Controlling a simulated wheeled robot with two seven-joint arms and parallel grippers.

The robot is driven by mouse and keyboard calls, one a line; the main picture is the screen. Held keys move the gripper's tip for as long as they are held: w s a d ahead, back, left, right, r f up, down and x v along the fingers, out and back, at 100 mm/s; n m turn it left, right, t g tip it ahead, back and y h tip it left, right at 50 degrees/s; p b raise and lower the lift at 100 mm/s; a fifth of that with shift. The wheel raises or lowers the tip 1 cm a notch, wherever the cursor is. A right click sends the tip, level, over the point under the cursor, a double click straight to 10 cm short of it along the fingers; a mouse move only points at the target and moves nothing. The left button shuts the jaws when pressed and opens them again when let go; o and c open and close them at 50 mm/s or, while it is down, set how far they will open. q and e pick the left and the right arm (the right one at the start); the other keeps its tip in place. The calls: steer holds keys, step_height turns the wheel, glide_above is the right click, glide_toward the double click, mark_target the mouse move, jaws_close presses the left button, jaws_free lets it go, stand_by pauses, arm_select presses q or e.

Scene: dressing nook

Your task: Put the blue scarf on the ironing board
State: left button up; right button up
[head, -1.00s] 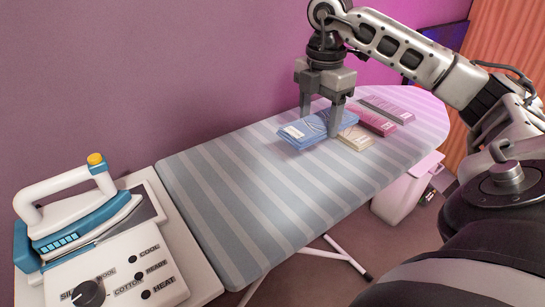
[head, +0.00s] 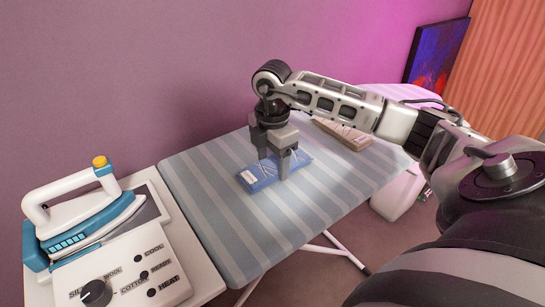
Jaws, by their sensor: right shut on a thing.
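The blue folded scarf (head: 262,180) with a white label is at the middle of the striped ironing board (head: 220,231). My right gripper (head: 274,172) is over it, pointing down, with its fingers shut on the scarf. The scarf is on or just above the board; I cannot tell which. My left gripper is not in view.
A beige folded cloth (head: 342,134) lies farther back on the board, partly behind my right arm. A white bin (head: 398,196) stands below the board. The board's near left part is clear.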

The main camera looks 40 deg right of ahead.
mark_target(272, 165)
steer(key=shift+f, duration=0.15)
steer(key=o, duration=1)
step_height(272, 165, up, 12)
steer(key=shift+r, duration=0.2)
